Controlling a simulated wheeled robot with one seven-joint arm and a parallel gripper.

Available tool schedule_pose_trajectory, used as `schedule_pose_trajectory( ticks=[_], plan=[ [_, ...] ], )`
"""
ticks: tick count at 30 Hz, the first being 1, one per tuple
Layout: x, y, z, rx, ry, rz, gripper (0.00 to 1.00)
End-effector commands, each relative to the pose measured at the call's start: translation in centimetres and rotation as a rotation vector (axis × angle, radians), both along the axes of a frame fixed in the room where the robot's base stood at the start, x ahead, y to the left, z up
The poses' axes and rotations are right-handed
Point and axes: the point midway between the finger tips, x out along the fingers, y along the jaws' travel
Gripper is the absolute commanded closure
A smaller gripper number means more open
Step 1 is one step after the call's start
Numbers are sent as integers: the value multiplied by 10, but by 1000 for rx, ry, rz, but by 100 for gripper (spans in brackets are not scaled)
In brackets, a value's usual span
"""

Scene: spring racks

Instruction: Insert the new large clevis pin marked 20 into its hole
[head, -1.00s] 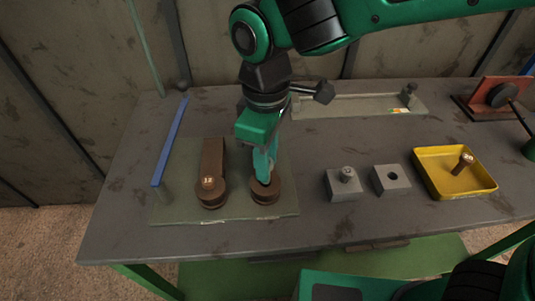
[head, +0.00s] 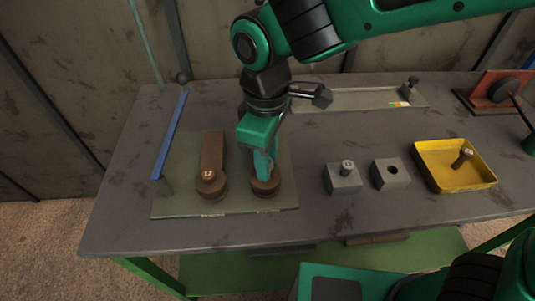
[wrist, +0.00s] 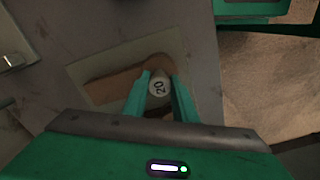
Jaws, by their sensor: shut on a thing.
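The large clevis pin (wrist: 159,86) shows a pale round head marked 20 between my fingertips in the wrist view. My gripper (head: 265,176) is shut on it, and its fingers point down at the right round brown boss (head: 265,188) on the mat. In the wrist view my gripper (wrist: 159,90) has one finger on each side of the head. The pin's shank and the hole are hidden, so I cannot tell how deep the pin sits. A brown link (head: 211,152) beside it ends in a left boss with a copper-coloured pin (head: 208,175) standing in it.
A grey block (head: 343,182) with a pin (head: 347,167) and a grey block (head: 390,178) with an empty hole stand to the right. A yellow tray (head: 440,183) holds a brown pin (head: 462,157). A blue bar (head: 170,138) lies left; a shallow grey tray (head: 345,101) is behind.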

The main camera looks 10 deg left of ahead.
Motion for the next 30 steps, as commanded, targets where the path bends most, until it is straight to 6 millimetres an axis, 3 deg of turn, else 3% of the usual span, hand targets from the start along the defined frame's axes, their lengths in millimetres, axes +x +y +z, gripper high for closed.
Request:
schedule_pose_trajectory(
  ticks=[25, 26, 27, 28, 30],
  plan=[
    [0, 0, -18, 1, 0, -1, 100],
    [0, 0, -18, 1, -1, -1, 73],
    [0, 0, -18, 1, -1, -1, 63],
    [0, 0, -18, 1, -1, 0, 56],
    [0, 0, -18, 1, -1, 0, 53]
  ],
)
